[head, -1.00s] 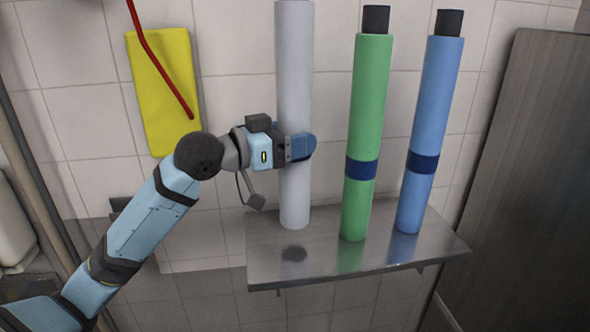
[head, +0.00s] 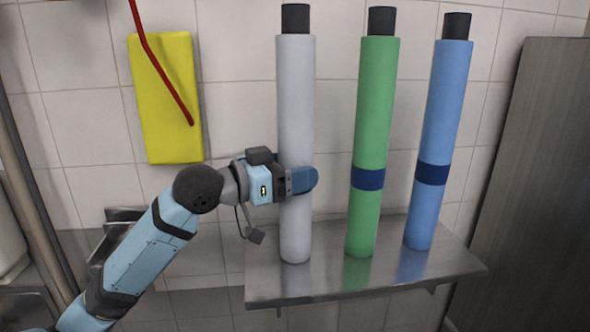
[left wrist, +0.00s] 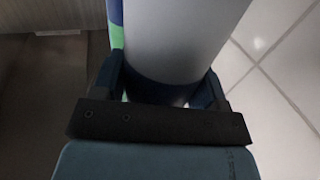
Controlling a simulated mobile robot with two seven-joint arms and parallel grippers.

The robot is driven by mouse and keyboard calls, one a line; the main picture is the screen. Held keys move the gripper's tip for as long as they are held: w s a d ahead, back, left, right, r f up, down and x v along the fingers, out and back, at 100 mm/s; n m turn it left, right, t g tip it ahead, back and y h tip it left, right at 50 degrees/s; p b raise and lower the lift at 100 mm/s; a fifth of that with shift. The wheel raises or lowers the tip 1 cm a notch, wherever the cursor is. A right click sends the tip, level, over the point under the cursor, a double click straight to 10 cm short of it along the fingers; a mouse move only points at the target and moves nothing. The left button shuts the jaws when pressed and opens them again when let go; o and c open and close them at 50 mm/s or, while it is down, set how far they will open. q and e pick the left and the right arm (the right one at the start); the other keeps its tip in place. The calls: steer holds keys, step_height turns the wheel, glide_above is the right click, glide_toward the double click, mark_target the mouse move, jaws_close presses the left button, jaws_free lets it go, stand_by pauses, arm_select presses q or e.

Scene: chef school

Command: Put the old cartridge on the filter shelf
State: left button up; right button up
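The grey cartridge (head: 295,110), a tall cylinder with a black cap, stands upright over the left part of the metal filter shelf (head: 330,288). Its lower end is at the shelf surface, touching or very nearly so. I take it to be the old cartridge. My left gripper (head: 303,181) is shut around its lower half. In the left wrist view the gripper's fingers (left wrist: 160,90) lie on either side of the grey cylinder (left wrist: 180,40). My right gripper is not in view.
A green cartridge (head: 373,110) and a blue cartridge (head: 446,110), both with dark blue bands, stand on the shelf to the right. A yellow cloth (head: 165,110) and a red hose (head: 160,70) hang at the left. A metal panel (head: 530,180) stands far right.

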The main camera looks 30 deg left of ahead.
arm_select(q)
steer(key=o, duration=0.3)
steer(key=shift+r, duration=0.1)
steer(key=b+v, duration=0.3)
steer(key=v, duration=0.9)
steer(key=shift+r, duration=0.15)
